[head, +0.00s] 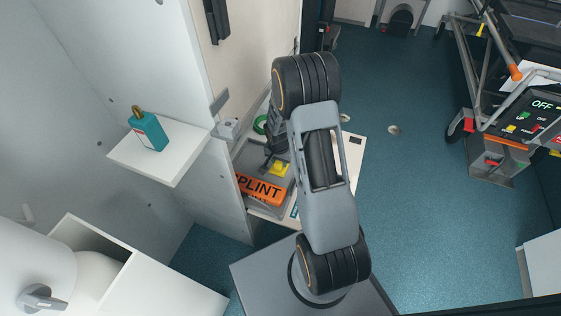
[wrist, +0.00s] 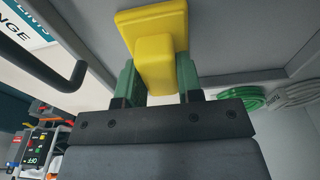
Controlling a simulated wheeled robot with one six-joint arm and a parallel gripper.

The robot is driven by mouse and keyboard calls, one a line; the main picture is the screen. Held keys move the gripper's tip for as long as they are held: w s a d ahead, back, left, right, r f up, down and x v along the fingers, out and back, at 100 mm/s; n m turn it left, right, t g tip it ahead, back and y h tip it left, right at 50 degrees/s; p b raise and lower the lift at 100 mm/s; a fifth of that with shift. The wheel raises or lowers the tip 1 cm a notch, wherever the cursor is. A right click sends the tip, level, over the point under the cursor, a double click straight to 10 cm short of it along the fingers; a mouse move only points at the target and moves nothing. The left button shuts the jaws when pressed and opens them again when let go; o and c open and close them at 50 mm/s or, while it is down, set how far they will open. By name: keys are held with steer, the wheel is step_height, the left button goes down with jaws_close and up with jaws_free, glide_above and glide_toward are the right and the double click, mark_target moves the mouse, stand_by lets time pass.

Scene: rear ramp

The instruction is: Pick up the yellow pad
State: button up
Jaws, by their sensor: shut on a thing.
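The yellow pad (wrist: 155,65) is a blocky yellow piece with a wider flat part at its far end. In the wrist view it sits between the two green fingers of my gripper (wrist: 158,80), which is shut on it. In the head view the pad (head: 279,169) shows beside the orange SPLINT pack, at or over the grey tray (head: 248,161). My arm partly covers this area, and the fingertips are hard to make out there. I cannot tell whether the pad touches the tray.
An orange SPLINT pack (head: 261,190) lies in the tray. A green coil (wrist: 240,98) and a grey coil (wrist: 292,93) are nearby. A stretcher (head: 490,130) stands right; blue floor (head: 425,220) between is clear.

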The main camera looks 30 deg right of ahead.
steer(key=shift+r+p, duration=0.35)
steer(key=shift+r, duration=0.35)
steer(key=r, duration=0.1)
steer(key=r+p, duration=0.1)
steer(key=shift+s+r, duration=0.2)
steer(key=shift+r, duration=0.1)
steer(key=s+a+r+p, duration=0.1)
steer(key=s+r, duration=0.2)
steer(key=s, duration=0.1)
steer(key=s+a+r+p, duration=0.2)
steer(key=s+r, duration=0.1)
steer(key=s, duration=0.1)
steer(key=s+a+r+p, duration=0.1)
steer(key=s+r, duration=0.2)
steer(key=s, duration=0.1)
steer(key=shift+s+a, duration=0.4)
